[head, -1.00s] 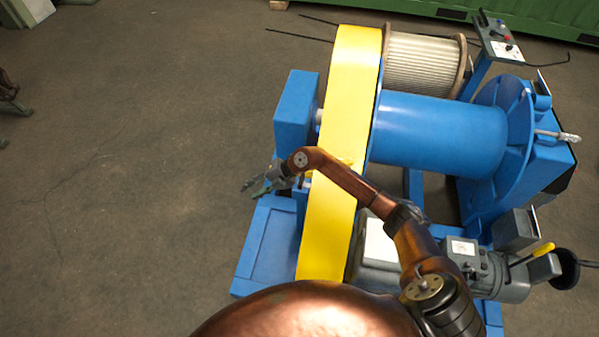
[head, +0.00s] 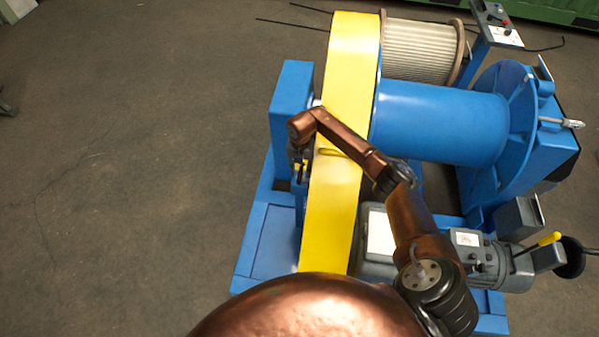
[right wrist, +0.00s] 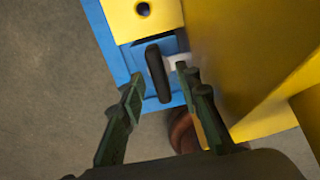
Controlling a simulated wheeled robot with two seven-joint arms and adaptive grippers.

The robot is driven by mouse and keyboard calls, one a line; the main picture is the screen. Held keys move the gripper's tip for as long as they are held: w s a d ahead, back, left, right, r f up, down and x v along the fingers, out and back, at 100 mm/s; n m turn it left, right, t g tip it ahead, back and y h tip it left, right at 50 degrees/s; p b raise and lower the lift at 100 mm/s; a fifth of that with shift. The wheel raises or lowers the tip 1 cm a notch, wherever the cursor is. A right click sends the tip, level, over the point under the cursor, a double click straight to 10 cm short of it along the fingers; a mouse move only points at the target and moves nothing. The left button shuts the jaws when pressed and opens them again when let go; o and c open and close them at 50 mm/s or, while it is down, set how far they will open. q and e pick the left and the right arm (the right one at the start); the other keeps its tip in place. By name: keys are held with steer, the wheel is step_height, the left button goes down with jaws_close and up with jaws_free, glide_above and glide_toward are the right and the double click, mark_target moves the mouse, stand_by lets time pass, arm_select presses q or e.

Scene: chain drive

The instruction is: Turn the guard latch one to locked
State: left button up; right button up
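The yellow chain guard (head: 333,215) stands upright on the blue frame in the head view. In the right wrist view a black latch handle (right wrist: 157,74) sits in front of a blue surface, beside the yellow guard wall (right wrist: 240,50). A small white piece (right wrist: 177,62) shows between the handle and that wall. My right gripper (right wrist: 159,76) is open, with its dark green fingers on either side of the handle; I cannot tell whether they touch it. In the head view my right gripper (head: 299,165) is largely hidden below its wrist, left of the guard. My left gripper is not in view.
My right arm crosses over the guard. A blue drum (head: 440,120) and a grey motor (head: 500,265) with a yellow-tipped lever are on the right. A control box (head: 497,25) stands at the back right. The floor on the left is clear.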

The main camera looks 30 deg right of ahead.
steer(key=shift+f, duration=0.45)
steer(key=shift+c, duration=0.5)
jaws_close()
